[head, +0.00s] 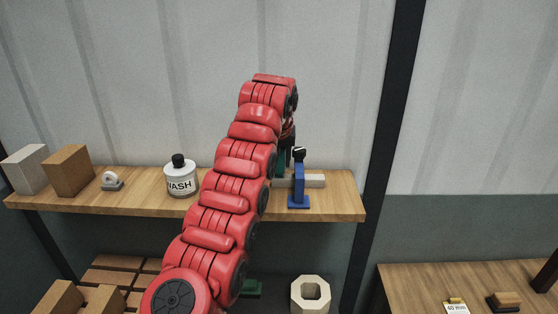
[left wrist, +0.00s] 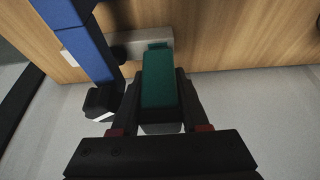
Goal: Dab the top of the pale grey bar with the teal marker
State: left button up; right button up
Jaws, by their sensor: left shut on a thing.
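The teal marker (left wrist: 160,85) is held between the two dark fingers of my left gripper (left wrist: 160,98), which is shut on it. In the head view the marker (head: 280,168) is mostly hidden behind my red arm. The pale grey bar (head: 315,181) lies on the wooden shelf, partly behind a blue stand. In the left wrist view the marker's far end overlaps the bar (left wrist: 138,46); I cannot tell whether they touch. My right gripper is not in view.
The blue stand (head: 299,187) with a black top is close beside the marker and gripper. A WASH bottle (head: 180,177), a small grey-and-white item (head: 112,181) and two blocks (head: 68,170) stand farther left on the shelf (head: 340,205). The shelf's right end is clear.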

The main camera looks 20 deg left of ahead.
pick_arm(q)
notch_tip(320, 180, up, 4)
jog(key=p, duration=0.2)
jog(key=shift+r+p, duration=0.15)
jog(key=shift+p, duration=0.25)
notch_tip(320, 180, up, 2)
jog(key=shift+r+p, duration=0.25)
jog(key=shift+p, duration=0.95)
jog(key=shift+f, duration=0.1)
